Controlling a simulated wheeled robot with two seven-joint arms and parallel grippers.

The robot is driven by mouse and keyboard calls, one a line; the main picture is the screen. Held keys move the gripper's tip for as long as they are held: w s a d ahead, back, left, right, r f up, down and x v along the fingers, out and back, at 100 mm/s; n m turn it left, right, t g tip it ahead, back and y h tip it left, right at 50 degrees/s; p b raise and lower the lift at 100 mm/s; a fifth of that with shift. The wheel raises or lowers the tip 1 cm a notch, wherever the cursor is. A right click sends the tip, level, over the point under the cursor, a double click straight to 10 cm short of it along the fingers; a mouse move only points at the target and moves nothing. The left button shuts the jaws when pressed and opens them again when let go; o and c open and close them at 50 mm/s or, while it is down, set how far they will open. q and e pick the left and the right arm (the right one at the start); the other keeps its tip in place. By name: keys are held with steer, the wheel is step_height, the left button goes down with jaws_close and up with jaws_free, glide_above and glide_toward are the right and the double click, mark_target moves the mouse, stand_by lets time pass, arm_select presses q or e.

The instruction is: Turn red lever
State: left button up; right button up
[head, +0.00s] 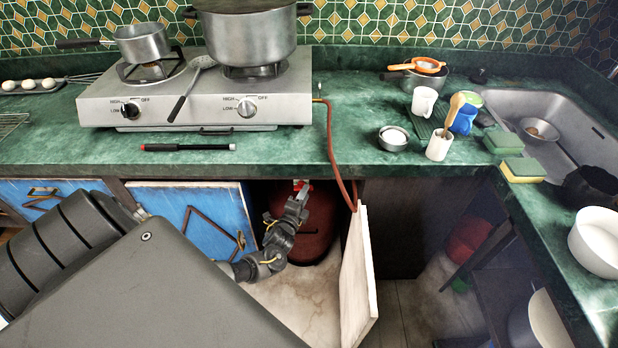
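The red lever (304,185) shows as a small red patch with a pale part beside it, just under the counter edge at the cabinet opening. A dark red gas cylinder (318,235) stands inside the open cabinet below it. My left gripper (298,193) reaches into the cabinet from the left, with its tip right at the lever. I cannot tell whether it touches the lever or whether its fingers are open or shut; they are small and partly hidden. My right gripper is not in view.
A cabinet door (357,285) stands open to the right of the cylinder, and a blue door (190,218) is to the left. A red hose (331,150) hangs from the hotplate (195,95) over the counter edge. Dishes and sponges sit near the sink (570,135).

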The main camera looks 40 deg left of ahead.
arm_select(q)
steer(key=v, duration=0.5)
steer(key=shift+s, duration=0.1)
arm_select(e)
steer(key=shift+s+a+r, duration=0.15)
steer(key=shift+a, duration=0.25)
arm_select(q)
steer(key=s+d+f+n+g+h+p, duration=0.15)
steer(key=s+f+n+g, duration=0.25)
steer(key=s+f, duration=0.7)
steer(key=s+d+f+n+g+h, duration=0.1)
steer(key=s+d+f+n+g, duration=0.3)
steer(key=s+f, duration=0.6)
steer(key=s+d+f+n+g, duration=0.1)
steer(key=s+d+f+g, duration=0.1)
steer(key=s, duration=0.5)
steer(key=s+d+f+n+g+h+p, duration=0.1)
steer(key=s+d+f+n+g, duration=0.1)
steer(key=s, duration=0.6)
steer(key=s+d+f+n+g+h+p, duration=0.1)
steer(key=s+f+g, duration=0.3)
steer(key=s, duration=0.4)
steer(key=shift+s+d+f+n, duration=0.2)
steer(key=shift+d+f+n, duration=0.2)
steer(key=shift+d+f, duration=0.4)
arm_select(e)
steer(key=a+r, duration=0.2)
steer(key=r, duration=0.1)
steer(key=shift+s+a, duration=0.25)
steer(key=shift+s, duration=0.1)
